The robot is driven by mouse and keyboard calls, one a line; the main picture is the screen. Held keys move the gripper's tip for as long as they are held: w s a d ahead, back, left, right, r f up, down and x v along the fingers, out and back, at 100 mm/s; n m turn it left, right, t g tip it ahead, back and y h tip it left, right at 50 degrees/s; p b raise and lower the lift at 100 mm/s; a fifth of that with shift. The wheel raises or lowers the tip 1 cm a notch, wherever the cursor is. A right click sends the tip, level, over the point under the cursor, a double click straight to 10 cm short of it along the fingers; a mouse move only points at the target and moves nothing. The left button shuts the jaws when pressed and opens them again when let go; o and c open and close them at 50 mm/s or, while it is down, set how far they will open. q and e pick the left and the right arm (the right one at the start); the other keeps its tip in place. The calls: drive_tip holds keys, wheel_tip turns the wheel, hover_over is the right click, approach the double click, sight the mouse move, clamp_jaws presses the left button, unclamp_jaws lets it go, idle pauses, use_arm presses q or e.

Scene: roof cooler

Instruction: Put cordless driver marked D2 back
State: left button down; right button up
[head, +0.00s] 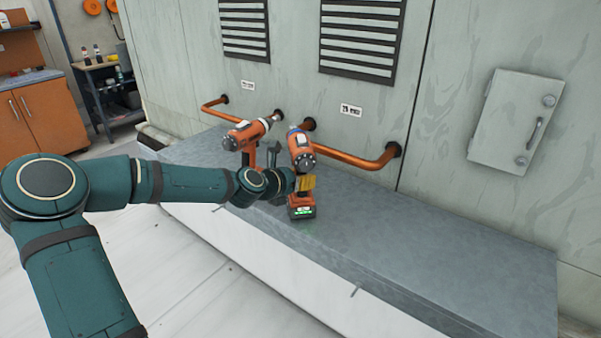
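Two orange-and-grey cordless drivers show in the head view. One driver (301,155) is upright on the grey ledge, with a yellow patch at its handle and a green-lit battery base. The other driver (249,134) is behind it to the left, its nose pointing right toward the wall; its lower part is partly hidden by my arm. I cannot read a D2 mark on either. My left gripper (290,181) is at the handle of the right-hand driver. Its fingers are mostly hidden, so I cannot tell whether they are closed on it. My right gripper is out of view.
The grey ledge (430,250) is clear to the right. Copper pipes (350,160) stick out from the wall behind the drivers. Two small wall labels (351,110) are too small to read. A grey wall box (515,122) is at right; a tool cart (108,95) stands far left.

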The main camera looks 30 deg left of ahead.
use_arm(q)
drive_tip(key=shift+f, duration=0.1)
drive_tip(key=shift+f, duration=0.15)
drive_tip(key=c, duration=0.7)
unclamp_jaws()
drive_tip(key=shift+f, duration=0.1)
drive_tip(key=shift+o, duration=0.2)
drive_tip(key=p+v, duration=0.4)
drive_tip(key=v, duration=0.8)
